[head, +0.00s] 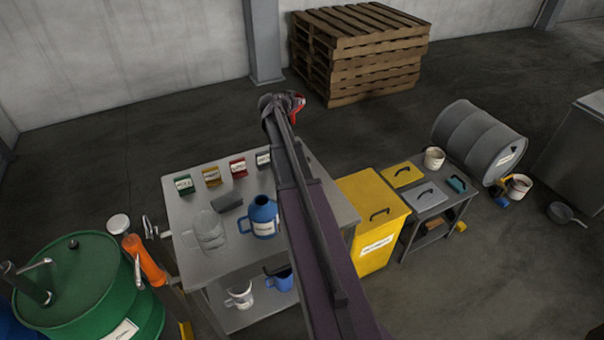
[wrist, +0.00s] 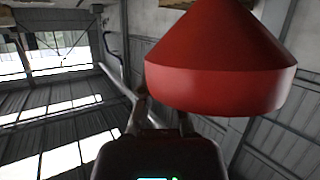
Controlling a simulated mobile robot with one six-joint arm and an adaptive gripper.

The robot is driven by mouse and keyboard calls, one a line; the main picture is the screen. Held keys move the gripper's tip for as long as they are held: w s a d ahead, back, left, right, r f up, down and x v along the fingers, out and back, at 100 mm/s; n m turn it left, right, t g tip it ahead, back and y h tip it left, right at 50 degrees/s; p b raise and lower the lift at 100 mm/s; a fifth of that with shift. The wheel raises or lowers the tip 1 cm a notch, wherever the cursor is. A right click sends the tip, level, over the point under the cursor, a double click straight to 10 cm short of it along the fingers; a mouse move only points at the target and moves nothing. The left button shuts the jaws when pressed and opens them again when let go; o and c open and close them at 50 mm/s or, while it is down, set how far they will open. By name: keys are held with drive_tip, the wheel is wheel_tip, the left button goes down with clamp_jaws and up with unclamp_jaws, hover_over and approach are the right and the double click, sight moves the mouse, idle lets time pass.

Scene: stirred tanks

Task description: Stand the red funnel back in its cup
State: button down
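The red funnel (wrist: 215,85) fills the upper right of the wrist view, its wide rim towards the camera and its body narrowing towards the top edge. My gripper (wrist: 165,112) has its fingers against the funnel's underside and appears shut on it; the exact contact is hidden behind the rim. In the head view, a bit of the red funnel (head: 298,99) shows beside my gripper (head: 285,101) at the far end of my arm, raised in front of the wall pillar. I cannot tell which vessel is the funnel's cup.
A grey table (head: 182,228) holds small labelled boxes, a clear jug (head: 208,232) and a blue jug (head: 263,216). A yellow cabinet (head: 372,200), a bench with a white pot (head: 434,158) and a grey drum (head: 470,135) stand right. Pallets (head: 360,60) stand behind; floor between is clear.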

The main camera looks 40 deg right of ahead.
drive_tip(key=s+a+f+m+g+b, duration=0.1)
drive_tip(key=s+f+m+g+b, duration=0.2)
drive_tip(key=s+f+b, duration=0.3)
drive_tip(key=s+f+m, duration=0.1)
drive_tip(key=s, duration=0.2)
drive_tip(key=shift+s+a, duration=0.2)
drive_tip(key=shift+a, duration=0.05)
drive_tip(key=shift+f, duration=0.2)
wheel_tip(320, 180, down, 6)
drive_tip(key=b, duration=0.6)
drive_tip(key=shift+b, duration=0.35)
drive_tip(key=shift+f, duration=0.15)
drive_tip(key=shift+f+b, duration=1.8)
drive_tip(key=shift+b, duration=0.05)
drive_tip(key=shift+f+b, duration=0.6)
